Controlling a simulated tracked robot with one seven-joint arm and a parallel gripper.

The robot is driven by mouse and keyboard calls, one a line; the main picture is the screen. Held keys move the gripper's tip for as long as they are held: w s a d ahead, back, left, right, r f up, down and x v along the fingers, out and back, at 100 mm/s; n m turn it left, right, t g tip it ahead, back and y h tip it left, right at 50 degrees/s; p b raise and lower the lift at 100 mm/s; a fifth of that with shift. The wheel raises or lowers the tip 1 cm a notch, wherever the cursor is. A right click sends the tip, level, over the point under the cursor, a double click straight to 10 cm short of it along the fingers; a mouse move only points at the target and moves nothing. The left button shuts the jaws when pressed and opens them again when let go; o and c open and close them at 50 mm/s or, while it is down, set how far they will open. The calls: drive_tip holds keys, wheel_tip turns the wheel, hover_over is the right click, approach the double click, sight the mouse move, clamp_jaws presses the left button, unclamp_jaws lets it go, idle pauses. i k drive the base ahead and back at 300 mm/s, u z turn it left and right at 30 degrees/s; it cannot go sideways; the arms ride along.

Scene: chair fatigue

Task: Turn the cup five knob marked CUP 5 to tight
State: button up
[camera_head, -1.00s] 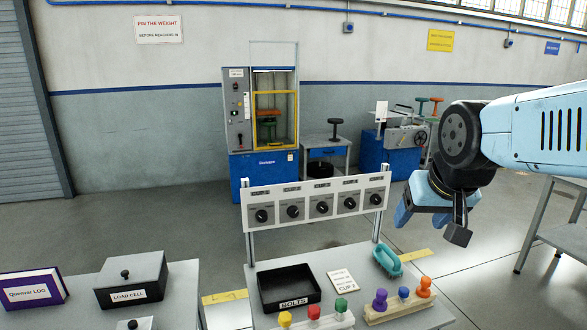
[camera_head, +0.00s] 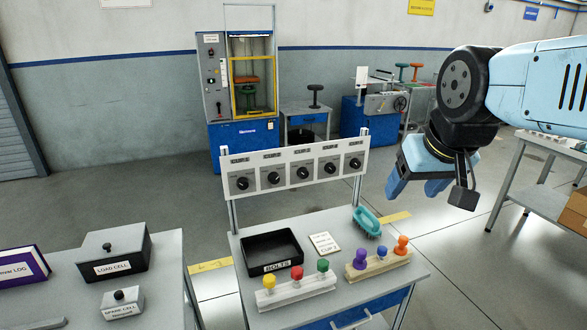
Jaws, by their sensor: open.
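A white panel (camera_head: 290,153) on two posts carries a row of several black knobs, each on a grey plate with a small label above. The labels are too small to read, so I cannot tell by sight which is CUP 5. The rightmost knob (camera_head: 355,163) is at the panel's right end; the leftmost knob (camera_head: 242,183) is at the other end. Knob pointer settings are not clear. My gripper (camera_head: 418,187) hangs to the right of the panel, pointing down, open and empty, apart from all knobs.
Below the panel, a workbench (camera_head: 225,262) holds a black BOLTS tray (camera_head: 247,249), a card (camera_head: 324,244), a teal item (camera_head: 367,222) and two racks of coloured knobs. A LOAD CELL box (camera_head: 112,254) stands on the left table. Open floor lies right of the bench.

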sight(355, 163)
drive_tip(key=z, duration=1.25)
drive_tip(key=i, duration=0.35)
drive_tip(key=u, duration=0.15)
